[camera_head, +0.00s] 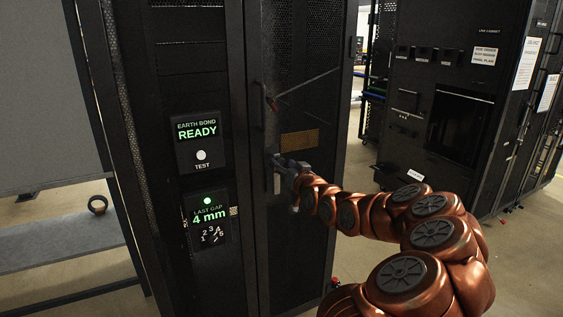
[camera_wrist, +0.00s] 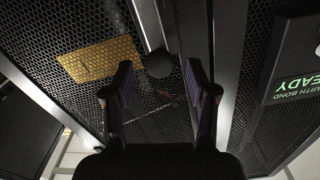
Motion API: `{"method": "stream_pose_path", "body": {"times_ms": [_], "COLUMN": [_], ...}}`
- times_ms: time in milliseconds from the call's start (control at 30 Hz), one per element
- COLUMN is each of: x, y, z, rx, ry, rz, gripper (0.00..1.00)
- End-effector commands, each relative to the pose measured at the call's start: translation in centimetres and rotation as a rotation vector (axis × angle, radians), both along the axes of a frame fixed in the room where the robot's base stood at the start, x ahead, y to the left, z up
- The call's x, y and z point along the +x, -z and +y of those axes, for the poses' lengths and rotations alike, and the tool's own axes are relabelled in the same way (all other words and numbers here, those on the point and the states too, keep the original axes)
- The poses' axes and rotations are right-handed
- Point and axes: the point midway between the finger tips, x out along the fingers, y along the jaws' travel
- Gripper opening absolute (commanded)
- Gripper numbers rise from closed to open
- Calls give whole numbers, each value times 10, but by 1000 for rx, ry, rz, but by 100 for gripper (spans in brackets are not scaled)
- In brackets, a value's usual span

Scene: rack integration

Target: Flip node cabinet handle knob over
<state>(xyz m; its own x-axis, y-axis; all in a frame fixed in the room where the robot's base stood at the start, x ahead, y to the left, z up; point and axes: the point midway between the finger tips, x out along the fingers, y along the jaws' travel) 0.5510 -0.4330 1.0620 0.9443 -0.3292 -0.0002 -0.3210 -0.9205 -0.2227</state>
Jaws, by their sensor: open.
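The node cabinet (camera_head: 300,70) is a tall black rack with a perforated door. A slim upright handle (camera_head: 264,105) runs along the door's left edge, with a small red mark near its middle. In the wrist view, a dark rounded knob (camera_wrist: 158,64) sits at the end of a grey upright bar (camera_wrist: 148,22). My gripper (camera_head: 277,162) is at the door beside the handle's lower end. In the wrist view my gripper (camera_wrist: 159,78) is open, one finger on each side of the knob's line. The fingers look apart from the knob; exact depth is unclear.
Left of the door are an earth bond panel (camera_head: 200,142) reading READY and a last gap panel (camera_head: 206,220) reading 4 mm. A yellow label (camera_head: 300,140) is on the door. Another black cabinet (camera_head: 460,90) stands at right. Floor shows between the cabinets.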

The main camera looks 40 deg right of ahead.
Motion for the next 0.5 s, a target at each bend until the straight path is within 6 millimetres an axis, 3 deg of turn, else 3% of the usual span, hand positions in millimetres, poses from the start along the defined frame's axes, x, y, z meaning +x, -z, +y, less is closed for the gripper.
{"method": "stream_pose_path", "body": {"times_ms": [200,500], "x": [14,17], "y": [0,1], "z": [-5,-6], "rx": [0,0], "ry": [0,0], "rz": [1,0], "gripper": [57,57]}}
